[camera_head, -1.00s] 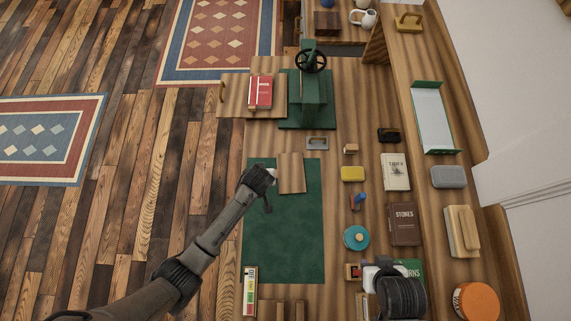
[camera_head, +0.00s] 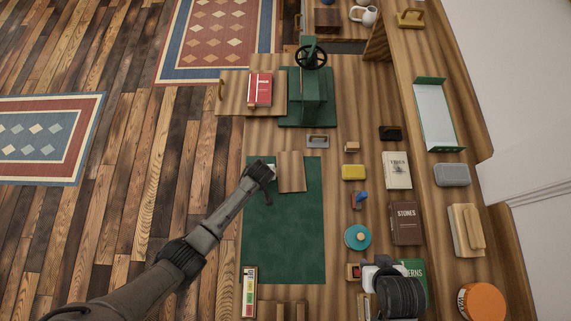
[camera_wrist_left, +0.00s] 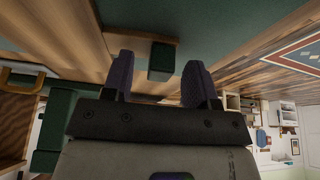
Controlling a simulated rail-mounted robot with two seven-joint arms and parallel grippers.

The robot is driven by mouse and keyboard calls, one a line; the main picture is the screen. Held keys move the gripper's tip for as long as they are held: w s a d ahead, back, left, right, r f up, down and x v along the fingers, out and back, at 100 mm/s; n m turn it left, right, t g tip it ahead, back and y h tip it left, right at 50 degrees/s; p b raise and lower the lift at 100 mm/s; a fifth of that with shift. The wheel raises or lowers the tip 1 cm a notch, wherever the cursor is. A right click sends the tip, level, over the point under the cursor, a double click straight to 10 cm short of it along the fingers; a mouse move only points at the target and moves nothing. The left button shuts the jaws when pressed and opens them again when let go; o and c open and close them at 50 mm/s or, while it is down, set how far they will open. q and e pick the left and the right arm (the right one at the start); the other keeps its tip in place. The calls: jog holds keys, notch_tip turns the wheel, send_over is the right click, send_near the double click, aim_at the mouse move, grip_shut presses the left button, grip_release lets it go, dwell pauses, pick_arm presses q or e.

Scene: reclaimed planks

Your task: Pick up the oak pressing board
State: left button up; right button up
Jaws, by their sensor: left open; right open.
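The oak pressing board (camera_head: 291,172) is a small light-brown wooden slab lying near the far end of the green mat (camera_head: 285,240). My left gripper (camera_head: 269,178) comes in from the left and is at the board's left edge; I cannot tell whether it touches. In the left wrist view its two dark fingers (camera_wrist_left: 160,82) stand apart, with a dark green block-like shape (camera_wrist_left: 161,61) showing between them and a wooden edge above. My right gripper (camera_head: 380,272) is at the bottom right, mostly hidden by its own dark wrist, far from the board.
A green press with a black wheel (camera_head: 311,57) stands beyond the board, and a red book (camera_head: 260,90) lies beside it. A grey metal piece (camera_head: 317,141), a yellow block (camera_head: 353,172) and a teal round tin (camera_head: 358,237) are nearby. The mat's near part is clear.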

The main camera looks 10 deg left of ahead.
pick_arm(q)
jog(key=shift+c, duration=0.4)
jog(key=c, duration=0.9)
grip_shut()
jog(key=shift+r, duration=0.1)
